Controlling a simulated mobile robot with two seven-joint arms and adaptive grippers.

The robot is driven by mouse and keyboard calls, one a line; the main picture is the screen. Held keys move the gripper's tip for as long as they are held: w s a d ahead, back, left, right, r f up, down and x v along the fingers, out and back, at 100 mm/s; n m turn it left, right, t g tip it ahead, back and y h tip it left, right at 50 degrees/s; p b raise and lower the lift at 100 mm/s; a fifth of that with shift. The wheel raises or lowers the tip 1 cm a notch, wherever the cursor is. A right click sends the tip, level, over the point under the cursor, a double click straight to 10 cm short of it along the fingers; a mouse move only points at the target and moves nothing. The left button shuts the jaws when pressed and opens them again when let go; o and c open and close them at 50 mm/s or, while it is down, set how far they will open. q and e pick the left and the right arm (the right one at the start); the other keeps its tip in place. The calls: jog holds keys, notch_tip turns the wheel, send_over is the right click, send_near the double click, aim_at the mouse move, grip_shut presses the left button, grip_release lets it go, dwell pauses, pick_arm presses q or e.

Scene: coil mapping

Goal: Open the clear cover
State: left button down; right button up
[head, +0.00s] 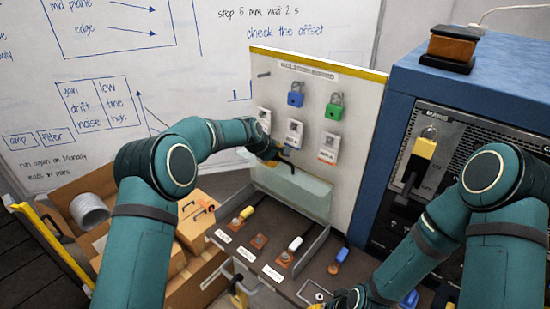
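The clear cover (308,193) is a pale, see-through panel. It stands tilted up at the back of a shallow grey switch tray (318,250), leaning near the white lockout board. The tray's switches are uncovered in front of it. My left gripper (288,163) is at the cover's upper edge, with dark fingers close to it. I cannot tell whether they touch the cover or how far apart they are.
The white board (345,150) carries a blue padlock (295,94), a green padlock (334,107) and tags. A blue cabinet (400,90) with a yellow padlock (424,148) stands at the right. Cardboard boxes (195,222) and a grey coil (89,211) lie at the left.

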pick_arm(q)
jog(key=shift+w+a+r, duration=0.1)
jog(key=shift+w+r, duration=0.05)
jog(key=shift+r, duration=0.25)
jog(key=c, duration=1.3)
grip_release()
jog(key=shift+s, duration=0.2)
jog(key=shift+f, duration=0.15)
jog(key=v, duration=1.2)
